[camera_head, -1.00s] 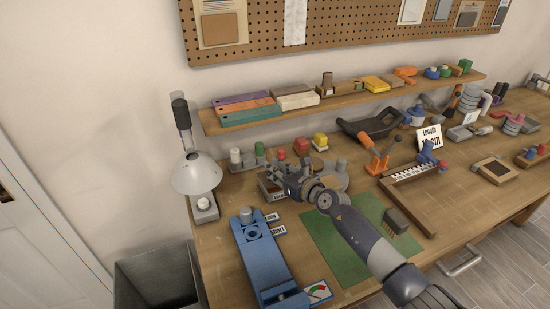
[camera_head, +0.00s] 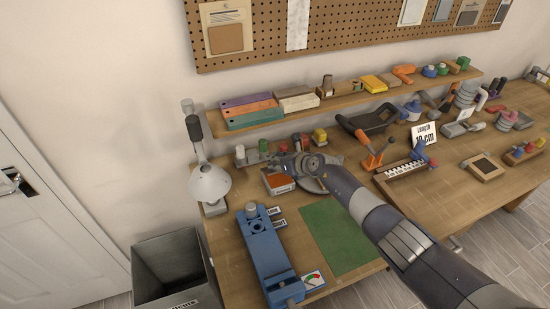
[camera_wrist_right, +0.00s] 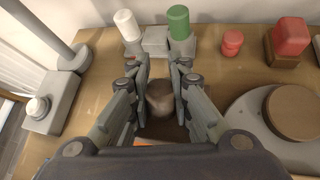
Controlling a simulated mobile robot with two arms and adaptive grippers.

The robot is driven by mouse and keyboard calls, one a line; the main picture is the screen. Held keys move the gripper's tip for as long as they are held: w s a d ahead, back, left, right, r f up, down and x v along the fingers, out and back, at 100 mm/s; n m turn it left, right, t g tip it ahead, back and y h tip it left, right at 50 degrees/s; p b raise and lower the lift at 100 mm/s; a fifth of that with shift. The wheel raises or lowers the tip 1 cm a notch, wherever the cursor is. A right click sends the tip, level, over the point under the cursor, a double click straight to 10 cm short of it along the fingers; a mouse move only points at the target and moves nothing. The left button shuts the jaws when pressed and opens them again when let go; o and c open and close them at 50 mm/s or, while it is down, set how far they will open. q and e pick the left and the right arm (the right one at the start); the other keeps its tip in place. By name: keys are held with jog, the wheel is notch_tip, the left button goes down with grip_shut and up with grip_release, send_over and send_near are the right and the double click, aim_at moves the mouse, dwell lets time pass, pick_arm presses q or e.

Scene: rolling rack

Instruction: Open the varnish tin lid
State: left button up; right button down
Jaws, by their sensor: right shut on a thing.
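The varnish tin (camera_head: 284,189) is a small box with a label on its front, standing on the bench left of centre. Its orange inside shows at the top in the head view. My right gripper (camera_head: 277,161) is just above and behind it. In the right wrist view, the right gripper (camera_wrist_right: 160,93) is shut on a round grey-brown knob (camera_wrist_right: 160,98) with a dark flat piece below, seemingly the tin's lid. A sliver of orange shows under the gripper there. Whether the lid is fully clear of the tin is hidden. My left gripper is out of view.
White (camera_wrist_right: 127,25) and green (camera_wrist_right: 180,22) capped pieces stand just beyond the gripper. A round grey base (camera_wrist_right: 262,125) is close on the right. The lamp (camera_head: 210,184), blue fixture (camera_head: 266,255) and green mat (camera_head: 335,235) are nearby. The shelf (camera_head: 350,97) runs behind.

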jog(key=shift+d+f, duration=0.15)
jog(key=shift+f, duration=0.05)
dwell(0.3)
jog(key=c, duration=1.9)
grip_release()
jog(key=o, duration=0.4)
jog(key=shift+d+r, duration=0.1)
jog(key=shift+o, duration=0.5)
jog(key=shift+s+d+r, duration=0.1)
jog(key=shift+s+r, duration=0.15)
jog(key=shift+w, duration=0.15)
jog(key=v, duration=1.2)
